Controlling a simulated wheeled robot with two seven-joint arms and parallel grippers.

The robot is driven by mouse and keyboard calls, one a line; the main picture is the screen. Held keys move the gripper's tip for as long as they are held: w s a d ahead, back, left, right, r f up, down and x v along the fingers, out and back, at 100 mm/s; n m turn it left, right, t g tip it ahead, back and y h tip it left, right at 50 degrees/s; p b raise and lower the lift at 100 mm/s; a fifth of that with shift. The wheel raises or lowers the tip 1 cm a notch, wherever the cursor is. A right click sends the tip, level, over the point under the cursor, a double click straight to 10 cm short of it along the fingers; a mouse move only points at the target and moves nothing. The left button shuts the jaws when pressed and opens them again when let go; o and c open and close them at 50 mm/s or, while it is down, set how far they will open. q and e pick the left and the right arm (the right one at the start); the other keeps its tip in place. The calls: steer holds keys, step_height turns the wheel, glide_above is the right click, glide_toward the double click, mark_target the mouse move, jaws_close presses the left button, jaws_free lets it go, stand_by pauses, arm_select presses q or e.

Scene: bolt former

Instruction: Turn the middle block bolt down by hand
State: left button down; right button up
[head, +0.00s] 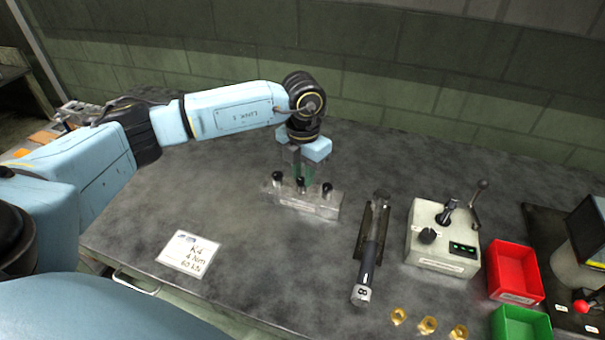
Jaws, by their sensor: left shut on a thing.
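The metal block (313,208) stands on the grey bench, with three dark-headed bolts in a row along it. The left bolt (277,178) and the right bolt (327,189) stand free. My left gripper (301,178) points down over the block from behind and is shut on the middle block bolt (301,186). The fingers partly hide that bolt's upper end, and its seating depth is hard to tell. My right gripper is not in view.
Right of the block lies a torque wrench (368,255) in a dark cradle. Beyond it are a control box (442,238) with a lever, a red bin (514,270), a green bin (520,324) and brass nuts (428,324). A printed card (188,253) lies front left. Bench between card and block is clear.

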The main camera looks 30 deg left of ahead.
arm_select(q)
steer(key=m+b, duration=0.1)
steer(key=m, duration=0.2)
steer(key=shift+w+r+m, duration=0.1)
steer(key=shift+m, duration=0.3)
steer(key=m+b, duration=0.1)
steer(key=m, duration=0.2)
steer(key=shift+d+m, duration=0.1)
steer(key=shift+m, duration=0.2)
steer(key=m+b, duration=0.1)
steer(key=m, duration=0.2)
steer(key=shift+r+m+b, duration=0.1)
steer(key=shift+m+b, duration=0.3)
steer(key=shift+m, duration=0.9)
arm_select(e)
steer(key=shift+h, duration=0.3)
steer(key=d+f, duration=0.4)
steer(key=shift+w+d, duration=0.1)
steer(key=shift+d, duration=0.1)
arm_select(q)
steer(key=shift+r, duration=0.1)
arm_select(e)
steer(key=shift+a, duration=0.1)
arm_select(q)
steer(key=c, duration=1.5)
jaws_free()
steer(key=shift+o, duration=1.3)
steer(key=shift+s+d, duration=0.1)
steer(key=shift+s, duration=0.1)
